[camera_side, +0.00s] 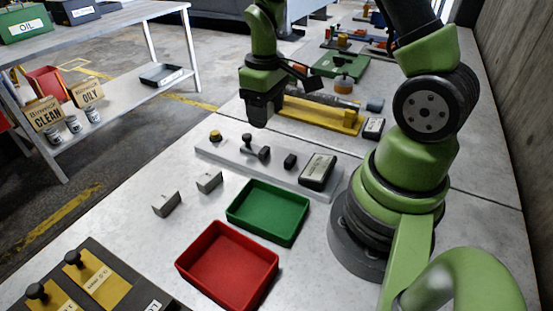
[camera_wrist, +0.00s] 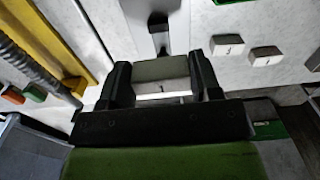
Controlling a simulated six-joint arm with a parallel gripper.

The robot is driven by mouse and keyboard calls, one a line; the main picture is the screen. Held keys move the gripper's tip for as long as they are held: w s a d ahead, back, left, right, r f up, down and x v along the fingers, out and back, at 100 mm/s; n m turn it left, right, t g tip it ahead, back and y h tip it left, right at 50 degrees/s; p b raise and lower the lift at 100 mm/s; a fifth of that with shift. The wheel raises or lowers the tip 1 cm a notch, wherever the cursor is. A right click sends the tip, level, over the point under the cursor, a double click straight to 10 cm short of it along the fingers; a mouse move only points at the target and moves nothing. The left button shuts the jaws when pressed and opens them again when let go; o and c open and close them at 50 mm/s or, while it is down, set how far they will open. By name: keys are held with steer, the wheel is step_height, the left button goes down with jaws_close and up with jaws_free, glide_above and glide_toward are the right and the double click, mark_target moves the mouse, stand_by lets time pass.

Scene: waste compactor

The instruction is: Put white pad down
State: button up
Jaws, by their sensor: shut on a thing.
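In the wrist view, my gripper (camera_wrist: 161,72) is shut on a white pad (camera_wrist: 162,84), a small block with a grey upper face and a white face towards the camera. One finger is on each side of it. In the side view, my gripper (camera_side: 261,110) hangs above the far edge of the grey fixture plate (camera_side: 228,151); the held pad cannot be made out there. Two similar pale blocks (camera_side: 167,203) (camera_side: 209,181) stand apart on the table, left of the green tray (camera_side: 268,236).
A red tray (camera_side: 228,298) stands in front of the green one. The plate carries a yellow-topped knob (camera_side: 215,135), a black handle (camera_side: 257,151), a black block (camera_side: 290,160) and a dark box (camera_side: 318,170). A yellow rail (camera_side: 325,115) lies behind. Bare table shows around the pale blocks.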

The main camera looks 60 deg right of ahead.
steer(key=s, duration=0.2)
glide_above(279, 161)
step_height(279, 161, down, 5)
steer(key=shift+r, duration=0.1)
steer(key=shift+f, duration=2.55)
steer(key=shift+f, duration=0.1)
steer(key=o, duration=0.9)
